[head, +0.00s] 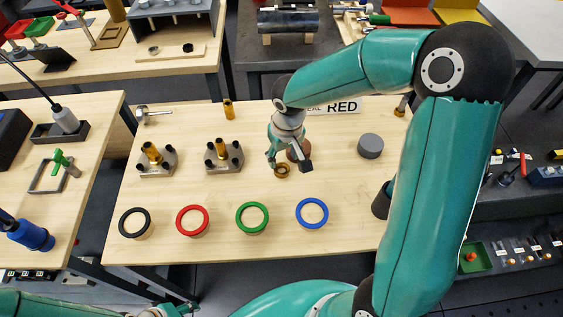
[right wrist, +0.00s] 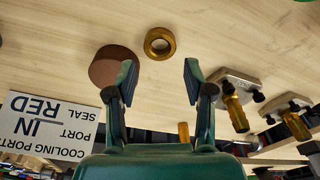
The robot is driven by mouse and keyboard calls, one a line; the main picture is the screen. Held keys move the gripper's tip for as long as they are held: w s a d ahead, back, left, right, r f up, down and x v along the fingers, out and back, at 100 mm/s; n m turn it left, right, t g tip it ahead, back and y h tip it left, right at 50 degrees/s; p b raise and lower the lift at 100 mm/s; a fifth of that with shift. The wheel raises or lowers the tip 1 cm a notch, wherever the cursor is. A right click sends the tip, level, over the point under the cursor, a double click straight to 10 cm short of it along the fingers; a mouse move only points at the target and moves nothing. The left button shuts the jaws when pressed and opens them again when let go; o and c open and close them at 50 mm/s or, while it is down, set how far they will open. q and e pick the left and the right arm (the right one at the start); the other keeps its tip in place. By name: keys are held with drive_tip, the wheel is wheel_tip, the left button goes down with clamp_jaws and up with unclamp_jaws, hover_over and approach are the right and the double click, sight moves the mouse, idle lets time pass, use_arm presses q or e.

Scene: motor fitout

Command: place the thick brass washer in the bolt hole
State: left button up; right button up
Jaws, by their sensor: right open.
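The thick brass washer (head: 282,171) lies flat on the wooden table. It also shows in the right wrist view (right wrist: 160,43), beyond the fingertips. My right gripper (head: 287,164) is just above and beside the washer, close to the table. In the right wrist view its fingers (right wrist: 160,80) are apart with nothing between them. Two grey flange plates, left (head: 157,160) and middle (head: 224,156), each carry a brass post and several black bolts. I cannot make out which spot is the bolt hole. My left gripper (head: 180,309) only partly shows at the bottom edge.
A brown disc (right wrist: 113,66) lies close to the right gripper's finger. Black (head: 135,222), red (head: 192,220), green (head: 252,217) and blue (head: 312,213) rings line the front. A grey cylinder (head: 370,146) is at right. A brass cylinder (head: 229,109) and sign (head: 340,106) are behind.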

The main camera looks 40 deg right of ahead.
drive_tip(key=r, duration=0.5)
drive_tip(key=shift+s, duration=0.25)
drive_tip(key=shift+o, duration=0.7)
drive_tip(key=shift+r, duration=0.35)
drive_tip(key=shift+o, duration=1.2)
drive_tip(key=shift+s+r, duration=0.1)
drive_tip(key=shift+r, duration=0.1)
drive_tip(key=shift+o, duration=0.3)
drive_tip(key=m, duration=0.1)
drive_tip(key=r+m+b, duration=0.1)
drive_tip(key=shift+w+m, duration=0.2)
drive_tip(key=shift+m, duration=0.2)
drive_tip(key=r+m+b, duration=0.1)
drive_tip(key=m, duration=0.4)
drive_tip(key=m+g+b, duration=0.1)
drive_tip(key=m+b, duration=0.1)
drive_tip(key=m, duration=0.4)
hover_over(281, 171)
drive_tip(key=f, duration=0.8)
drive_tip(key=shift+s+f, duration=0.4)
drive_tip(key=shift+w+f+p, duration=0.15)
drive_tip(key=shift+w+f, duration=0.05)
drive_tip(key=shift+f, duration=1.1)
drive_tip(key=shift+w+f+p, duration=0.15)
drive_tip(key=shift+w+f, duration=0.05)
drive_tip(key=shift+f, duration=1.1)
